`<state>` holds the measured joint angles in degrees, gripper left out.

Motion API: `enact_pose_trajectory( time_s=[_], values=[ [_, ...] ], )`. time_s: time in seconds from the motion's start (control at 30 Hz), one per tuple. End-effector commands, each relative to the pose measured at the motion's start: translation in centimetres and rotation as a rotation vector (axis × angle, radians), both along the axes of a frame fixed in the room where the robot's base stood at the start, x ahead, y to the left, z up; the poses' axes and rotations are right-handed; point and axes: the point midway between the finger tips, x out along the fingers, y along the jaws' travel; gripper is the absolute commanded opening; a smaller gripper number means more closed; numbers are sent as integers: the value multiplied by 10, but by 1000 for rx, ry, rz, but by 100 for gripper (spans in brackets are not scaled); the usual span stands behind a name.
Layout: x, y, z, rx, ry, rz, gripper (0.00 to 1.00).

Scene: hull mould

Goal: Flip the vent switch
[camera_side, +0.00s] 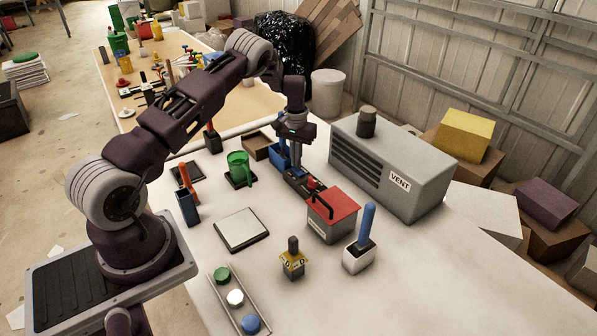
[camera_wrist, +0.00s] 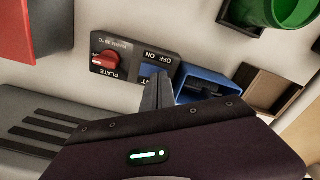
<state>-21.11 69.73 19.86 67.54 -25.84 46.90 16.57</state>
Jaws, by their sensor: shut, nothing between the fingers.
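The dark control panel (camera_side: 300,188) lies on the white table, left of the grey VENT unit (camera_side: 395,160). In the wrist view the panel (camera_wrist: 125,48) shows a red knob (camera_wrist: 105,61) marked PLATE and, beside it, a blue-faced switch area (camera_wrist: 152,70) with OFF and ON printed there. The word by the switch is partly hidden, ending in T. My gripper (camera_side: 296,168) points down at the switch end of the panel. In the wrist view its closed fingers (camera_wrist: 161,78) cover part of the switch, so its position and any contact cannot be told.
A blue holder (camera_wrist: 207,86) stands close beside the panel, with a brown tray (camera_side: 256,146) beyond. A green cup (camera_side: 238,165) is left of it. A red-lidded box (camera_side: 333,212) stands near the panel's knob end. The table's front right is clear.

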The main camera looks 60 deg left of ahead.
Motion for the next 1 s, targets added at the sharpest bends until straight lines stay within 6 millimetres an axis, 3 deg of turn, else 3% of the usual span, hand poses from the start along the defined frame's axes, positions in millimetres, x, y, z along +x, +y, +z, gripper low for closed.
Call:
enact_pose_trajectory(
  time_s=[0.77,1.0],
  values=[
    [0,0,-12,-1,0,0,0],
    [0,0,6,0,-1,1,0]
  ],
)
